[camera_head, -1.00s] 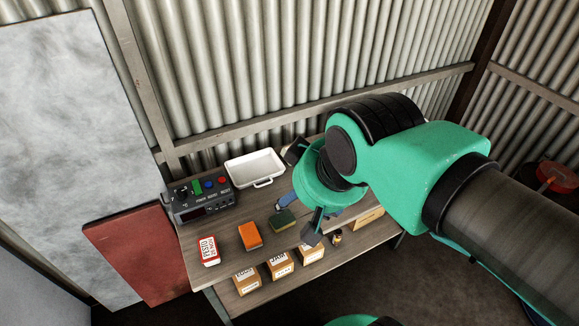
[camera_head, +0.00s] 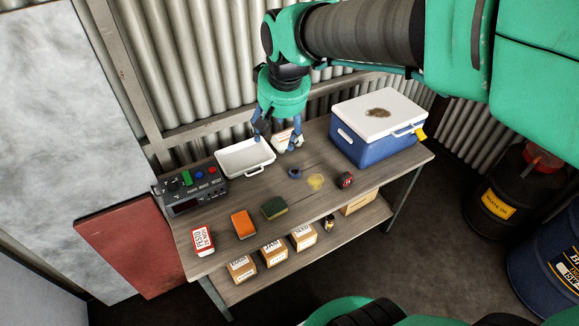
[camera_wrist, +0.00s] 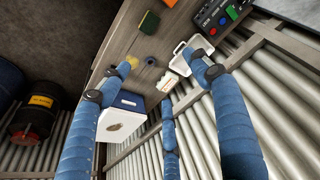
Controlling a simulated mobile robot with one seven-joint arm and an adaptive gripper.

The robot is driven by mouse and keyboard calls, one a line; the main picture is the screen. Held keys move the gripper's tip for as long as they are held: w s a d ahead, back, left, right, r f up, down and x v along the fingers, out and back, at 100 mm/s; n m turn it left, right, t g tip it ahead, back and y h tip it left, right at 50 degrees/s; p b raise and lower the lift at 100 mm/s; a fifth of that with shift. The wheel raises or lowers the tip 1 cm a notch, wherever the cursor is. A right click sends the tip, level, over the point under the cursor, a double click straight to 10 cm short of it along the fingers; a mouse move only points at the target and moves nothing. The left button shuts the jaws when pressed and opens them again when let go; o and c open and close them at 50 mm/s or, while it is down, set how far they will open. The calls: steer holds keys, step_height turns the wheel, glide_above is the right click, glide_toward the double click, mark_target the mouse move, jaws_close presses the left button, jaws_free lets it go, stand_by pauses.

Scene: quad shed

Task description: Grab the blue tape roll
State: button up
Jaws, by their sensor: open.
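The blue tape roll (camera_head: 295,173) is a small dark blue ring lying on the wooden table, beside a yellow patch. It also shows in the wrist view (camera_wrist: 150,60), apart from my fingers. My gripper (camera_head: 277,143) is open above the back of the table, behind the roll and a little to its left. In the wrist view my gripper (camera_wrist: 155,85) has its blue fingers spread wide, with nothing held between them.
A pale box (camera_head: 284,138) stands near my fingers, partly hidden. A white tray (camera_head: 246,174) is left of the roll, a blue cooler (camera_head: 368,150) right. A sponge (camera_head: 275,208) and tape measure (camera_head: 346,180) lie nearer the front. The corrugated wall is behind.

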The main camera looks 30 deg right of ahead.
steer(key=w+d+f+m+g, duration=0.1)
steer(key=w+d+f, duration=0.35)
steer(key=w, duration=0.35)
steer(key=m+g, duration=0.3)
glide_above(295, 173)
step_height(295, 173, down, 30)
steer(key=shift+a, duration=0.15)
steer(key=shift+f, duration=0.1)
steer(key=shift+f+b, duration=0.35)
steer(key=shift+f, duration=3.8)
steer(key=shift+f, duration=0.1)
steer(key=shift+f+b, duration=0.5)
steer(key=shift+f, duration=2)
